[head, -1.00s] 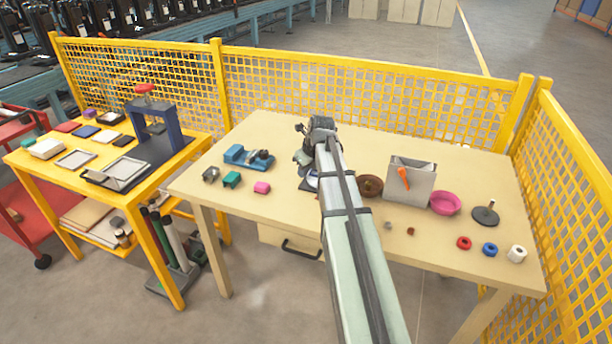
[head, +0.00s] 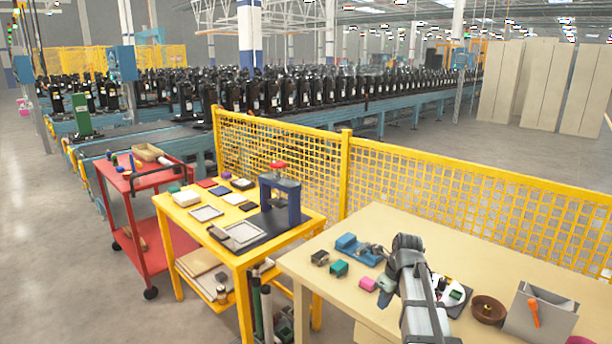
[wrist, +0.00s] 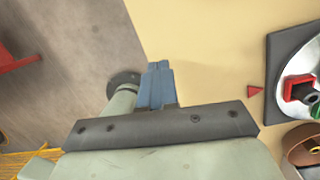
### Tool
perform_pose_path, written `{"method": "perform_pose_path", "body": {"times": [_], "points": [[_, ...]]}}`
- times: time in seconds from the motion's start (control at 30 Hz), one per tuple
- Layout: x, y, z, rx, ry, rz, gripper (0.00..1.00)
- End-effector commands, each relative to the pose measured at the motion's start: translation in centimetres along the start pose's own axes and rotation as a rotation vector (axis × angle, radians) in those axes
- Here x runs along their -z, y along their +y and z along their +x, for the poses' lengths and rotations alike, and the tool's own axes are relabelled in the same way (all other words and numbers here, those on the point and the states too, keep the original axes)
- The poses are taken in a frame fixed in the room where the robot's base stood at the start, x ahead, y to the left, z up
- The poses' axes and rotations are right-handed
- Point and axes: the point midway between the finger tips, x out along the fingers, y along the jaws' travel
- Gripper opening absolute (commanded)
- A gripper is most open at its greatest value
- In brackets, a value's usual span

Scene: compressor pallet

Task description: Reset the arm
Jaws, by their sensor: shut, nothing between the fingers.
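My gripper (wrist: 156,86) shows in the wrist view as two blue-grey fingers pressed together, with nothing between them. It is above the edge of the beige table (wrist: 190,40), with the floor to its left.
A brown bowl (head: 489,309) and a grey bin (head: 548,318) with an orange handle stand right of my arm. Yellow mesh fencing (head: 450,180) borders the table's back.

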Motion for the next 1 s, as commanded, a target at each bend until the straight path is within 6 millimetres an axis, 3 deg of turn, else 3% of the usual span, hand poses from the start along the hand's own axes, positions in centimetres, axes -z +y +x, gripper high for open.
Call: {"method": "perform_pose_path", "body": {"times": [0.03, 0.1, 0.3, 0.67, 1.0], "points": [[0.6, 2.4, 2.0, -0.033, 0.042, -0.064, 0.00], [1.3, 4.1, 4.1, -0.066, 0.085, -0.145, 0.00], [3.7, 7.7, 9.5, -0.146, 0.164, -0.363, 0.00], [9.2, 11.9, 18.4, -0.278, 0.233, -0.758, 0.00], [15.8, 14.8, 26.1, -0.402, 0.233, -1.142, 0.00]]}}
